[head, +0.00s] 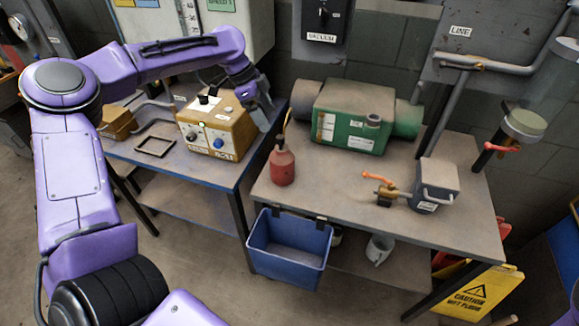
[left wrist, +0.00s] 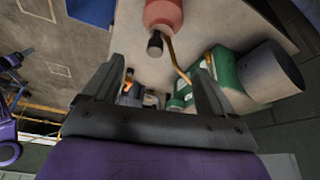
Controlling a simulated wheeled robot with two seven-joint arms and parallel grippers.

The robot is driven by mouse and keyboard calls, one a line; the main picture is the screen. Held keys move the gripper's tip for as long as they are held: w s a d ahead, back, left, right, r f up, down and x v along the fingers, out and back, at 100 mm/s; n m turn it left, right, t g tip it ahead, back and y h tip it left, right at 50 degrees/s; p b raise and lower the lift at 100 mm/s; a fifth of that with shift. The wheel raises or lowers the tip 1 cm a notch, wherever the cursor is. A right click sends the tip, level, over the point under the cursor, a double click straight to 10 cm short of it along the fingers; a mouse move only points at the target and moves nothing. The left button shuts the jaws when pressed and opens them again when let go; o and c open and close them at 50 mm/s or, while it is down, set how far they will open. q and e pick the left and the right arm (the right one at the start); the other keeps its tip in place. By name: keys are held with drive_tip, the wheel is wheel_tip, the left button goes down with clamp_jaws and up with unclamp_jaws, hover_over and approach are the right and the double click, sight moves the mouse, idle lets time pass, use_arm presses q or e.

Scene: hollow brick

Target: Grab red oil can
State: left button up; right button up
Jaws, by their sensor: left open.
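The red oil can (head: 282,168) stands upright near the left front corner of the right-hand workbench (head: 345,176). It has a dark top and a thin yellow spout. My left gripper (head: 266,114) is open and empty, above and slightly left of the can, apart from it. In the left wrist view the can (left wrist: 163,14) is at the top edge, partly cut off. Its black cap and yellow spout point down the picture, towards the space between the spread fingers of my left gripper (left wrist: 158,76). My right gripper is not in view.
A green motor-like machine (head: 345,112) stands behind the can. A brown control box (head: 217,128) sits on the left bench. A grey box (head: 435,184) and an orange-handled valve (head: 384,190) stand to the right. A blue bin (head: 290,246) hangs below the front edge.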

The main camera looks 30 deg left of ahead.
sight(279, 135)
use_arm(q)
drive_tip(key=x, duration=0.5)
drive_tip(key=shift+w+f+p, duration=0.3)
drive_tip(key=shift+w+p, duration=0.1)
drive_tip(key=shift+w, duration=0.05)
drive_tip(key=p+x, duration=0.1)
drive_tip(key=x, duration=0.4)
drive_tip(key=shift+s+d+f+p, duration=0.2)
drive_tip(key=shift+d+f+p, duration=0.1)
drive_tip(key=shift+p, duration=0.1)
drive_tip(key=shift+f, duration=0.1)
clamp_jaws()
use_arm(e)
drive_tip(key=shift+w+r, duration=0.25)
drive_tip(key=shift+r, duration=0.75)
